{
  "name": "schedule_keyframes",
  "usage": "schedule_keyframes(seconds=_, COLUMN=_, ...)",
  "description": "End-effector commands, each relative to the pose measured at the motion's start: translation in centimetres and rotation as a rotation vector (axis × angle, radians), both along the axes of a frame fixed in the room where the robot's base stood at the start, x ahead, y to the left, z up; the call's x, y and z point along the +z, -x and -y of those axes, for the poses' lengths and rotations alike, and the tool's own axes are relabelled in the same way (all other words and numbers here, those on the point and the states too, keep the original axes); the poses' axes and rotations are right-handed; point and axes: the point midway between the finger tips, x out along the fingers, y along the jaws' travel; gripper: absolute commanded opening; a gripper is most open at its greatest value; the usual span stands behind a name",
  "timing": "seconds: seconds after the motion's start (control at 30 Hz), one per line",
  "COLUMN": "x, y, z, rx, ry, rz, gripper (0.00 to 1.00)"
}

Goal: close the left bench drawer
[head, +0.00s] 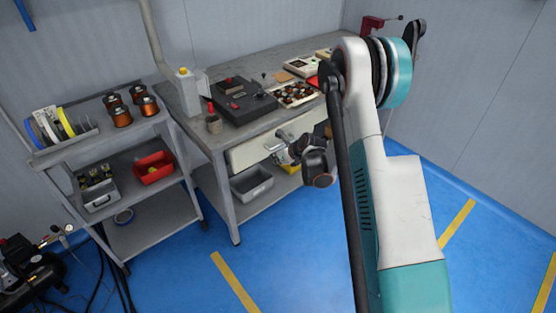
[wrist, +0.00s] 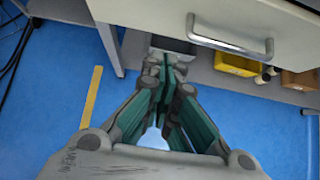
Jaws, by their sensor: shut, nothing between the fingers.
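The left bench drawer has a cream front (head: 250,153) under the bench top in the head view. It also shows at the top of the wrist view (wrist: 172,22), with a silver bar handle (wrist: 232,46). How far the drawer stands out is hard to tell. My gripper (wrist: 166,62) is shut and empty, its fingertips near the lower edge of the drawer front, left of the handle. I cannot tell whether they touch it. In the head view, my arm hides the bench's right part and my wrist partly covers the drawer area.
The bench (head: 222,168) carries a dark winder unit (head: 242,103) and parts trays. A grey bin (head: 252,184) sits on its lower shelf, and a yellow bin (wrist: 236,64) shows below the drawer. A shelf cart (head: 150,205) stands left. Blue floor in front is clear.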

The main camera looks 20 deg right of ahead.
Motion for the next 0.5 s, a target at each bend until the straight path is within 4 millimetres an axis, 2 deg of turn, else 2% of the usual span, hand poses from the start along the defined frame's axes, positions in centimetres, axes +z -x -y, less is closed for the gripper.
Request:
schedule_keyframes(seconds=0.03, x=-1.2, y=-0.8, z=-0.4, rx=0.003, ry=0.000, rz=0.000, gripper=0.00)
schedule_keyframes(seconds=0.3, x=-4.8, y=-4.2, z=-1.6, rx=0.002, ry=0.001, rz=-0.001, gripper=0.00)
schedule_keyframes(seconds=0.5, x=-4.4, y=-6.7, z=-2.4, rx=0.001, ry=0.001, rz=-0.001, gripper=0.00)
